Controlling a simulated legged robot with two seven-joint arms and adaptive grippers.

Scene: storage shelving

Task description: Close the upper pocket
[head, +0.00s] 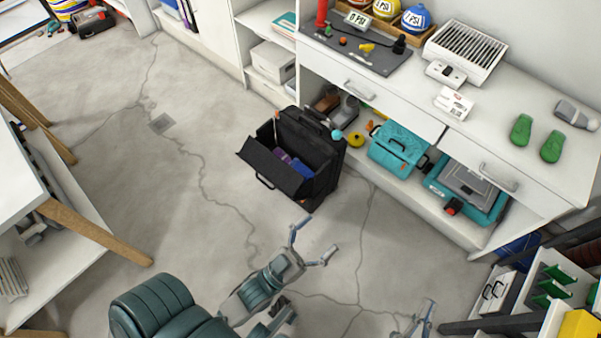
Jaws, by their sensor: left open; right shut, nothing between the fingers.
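A black tool bag (325,157) stands upright on the concrete floor in front of the white cabinet. Its front pocket flap (270,168) hangs outward, tilted open, and purple and blue items (294,166) show inside the pocket. A lower loop handle (264,182) is on the bag's front. My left gripper (314,242) is open and empty, below the bag in the picture and apart from it. My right gripper (427,316) is at the bottom edge, partly cut off, shut and empty, well away from the bag.
The white cabinet (365,88) with drawers and an open lower shelf stands behind the bag, holding a teal case (398,149). A white table (18,178) with wooden legs is at the left. A rack (545,300) stands at the lower right. The floor around the bag's front is clear.

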